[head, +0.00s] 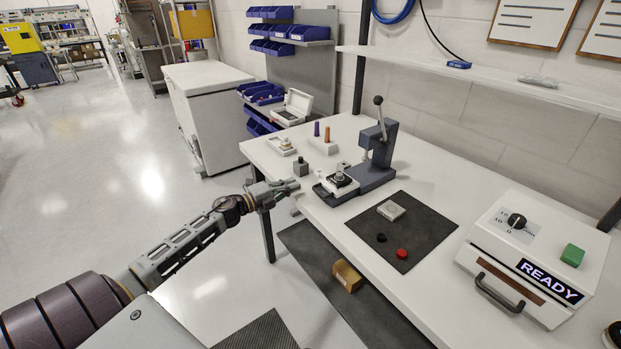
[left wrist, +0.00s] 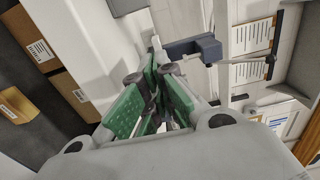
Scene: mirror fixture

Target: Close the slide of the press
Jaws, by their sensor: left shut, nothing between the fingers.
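The grey press (head: 379,165) stands on the white table, with its lever and dark ball knob up. Its slide (head: 337,187) sticks out of the base toward the table's front left edge and carries a small dark fixture with a round light part on top. My left gripper (head: 297,185) is shut and empty, left of the slide's outer end and apparently apart from it. In the left wrist view its green-padded fingers (left wrist: 155,98) are together, and a dark grey part that looks like the press (left wrist: 194,47) shows beyond them. My right gripper is not in view.
A small grey block (head: 300,167) stands just behind my left gripper. A white holder (head: 324,146) with purple and orange pegs is behind it. A dark mat (head: 425,228) with a light square part, a black cap and a red cap lies in front of the press. A READY box (head: 535,255) stands at right.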

